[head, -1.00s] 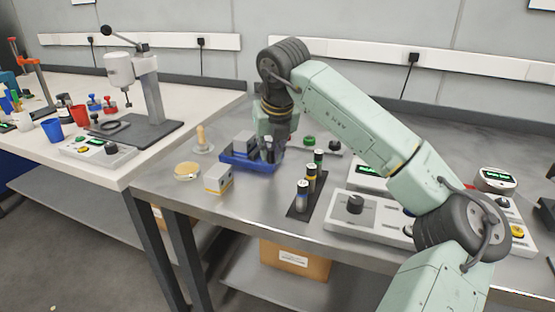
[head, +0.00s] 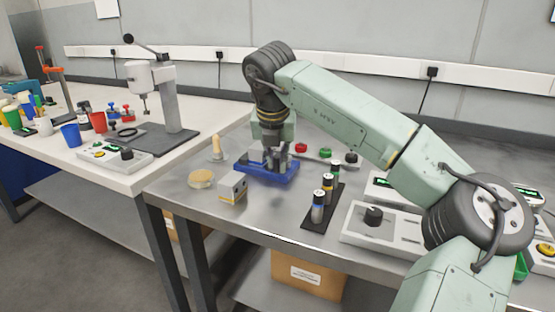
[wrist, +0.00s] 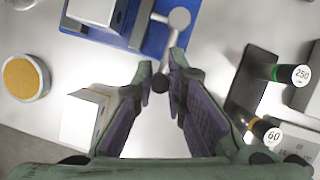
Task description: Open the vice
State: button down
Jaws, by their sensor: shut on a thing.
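The blue vice (head: 284,178) stands on the metal bench in the head view, with a grey jaw block on top. In the wrist view its blue body (wrist: 156,40) is at the top, with a pale block (wrist: 92,11) at its left. The vice's grey handle bar (wrist: 179,18), with rounded ends, lies just beyond and between my fingertips. My gripper (wrist: 163,82) is shut on this handle, its fingers still apart around the bar. In the head view my gripper (head: 275,150) reaches down at the vice and hides part of it.
Batteries or labelled cylinders stand on a black strip (head: 321,220) right of the vice. A small box (head: 232,187), a round yellow-topped dish (head: 201,179) and a wooden-handled stamp (head: 217,148) stand left. A control box (head: 376,222) is at the right.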

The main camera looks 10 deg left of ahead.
jog(key=c, duration=1.6)
grip_release()
jog(key=v, duration=1.2)
jog(key=shift+s, duration=0.15)
